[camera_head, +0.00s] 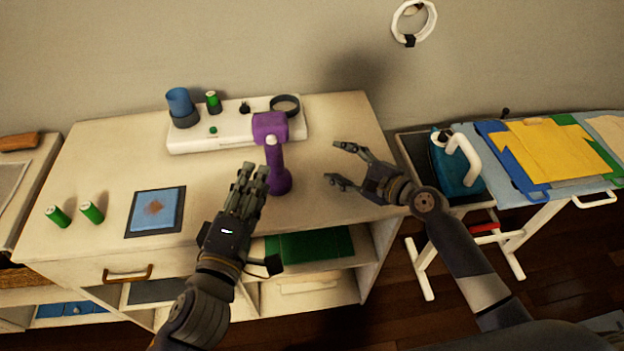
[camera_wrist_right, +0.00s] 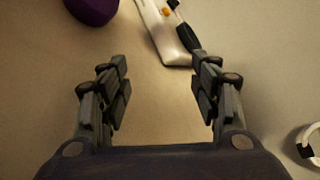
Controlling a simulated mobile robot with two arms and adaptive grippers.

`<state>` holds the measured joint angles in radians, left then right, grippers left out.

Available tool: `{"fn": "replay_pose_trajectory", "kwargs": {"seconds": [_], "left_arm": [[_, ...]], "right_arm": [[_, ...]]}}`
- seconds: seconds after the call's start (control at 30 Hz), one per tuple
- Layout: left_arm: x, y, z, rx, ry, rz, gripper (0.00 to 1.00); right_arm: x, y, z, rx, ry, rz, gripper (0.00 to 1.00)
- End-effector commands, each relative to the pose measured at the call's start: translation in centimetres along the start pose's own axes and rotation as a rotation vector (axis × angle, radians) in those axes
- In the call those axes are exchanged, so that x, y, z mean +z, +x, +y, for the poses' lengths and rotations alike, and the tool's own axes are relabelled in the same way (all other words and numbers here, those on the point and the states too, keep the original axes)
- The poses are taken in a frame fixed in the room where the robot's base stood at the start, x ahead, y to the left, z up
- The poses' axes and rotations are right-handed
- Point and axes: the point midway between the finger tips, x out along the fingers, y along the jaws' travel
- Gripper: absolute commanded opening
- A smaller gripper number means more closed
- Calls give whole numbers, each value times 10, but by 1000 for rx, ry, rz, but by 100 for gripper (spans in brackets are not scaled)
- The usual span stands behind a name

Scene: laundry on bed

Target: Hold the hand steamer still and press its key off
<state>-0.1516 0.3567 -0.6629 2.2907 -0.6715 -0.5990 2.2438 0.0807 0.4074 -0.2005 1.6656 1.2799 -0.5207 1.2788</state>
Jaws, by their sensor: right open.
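The purple hand steamer (camera_head: 278,178) stands upright on the cabinet top, with a wide head and a pale round spot at the front of its neck. Its key is not clearly distinguishable. My left gripper (camera_head: 251,178) is right beside the handle on its left, fingers close together; whether they grip it is hidden. My right gripper (camera_head: 338,164) is open and empty, to the right of the steamer and apart from it. In the right wrist view the open fingers (camera_wrist_right: 160,88) have nothing between them, and a purple part of the steamer (camera_wrist_right: 92,8) shows at the top edge.
A white tray (camera_head: 190,144) with a blue cup (camera_head: 180,103) and small items stands behind the steamer. An iron (camera_head: 452,170) and folded clothes (camera_head: 550,150) are on the ironing board at right.

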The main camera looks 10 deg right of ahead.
Motion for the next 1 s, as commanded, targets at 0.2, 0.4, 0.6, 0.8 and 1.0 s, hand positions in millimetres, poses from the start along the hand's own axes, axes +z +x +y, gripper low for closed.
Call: {"fn": "replay_pose_trajectory", "kwargs": {"seconds": [0.2,0.4,0.6,0.8,1.0], "left_arm": [[0,0,0,0,0,0,33],[0,0,0,0,0,0,33],[0,0,0,0,0,0,33],[0,0,0,0,0,0,33],[0,0,0,0,0,0,33]], "right_arm": [[66,0,33,13,572,-197,58],[92,-4,40,24,873,-287,58],[100,3,39,28,945,-309,58],[108,34,35,27,942,-309,58],[118,69,31,27,941,-309,58]]}}
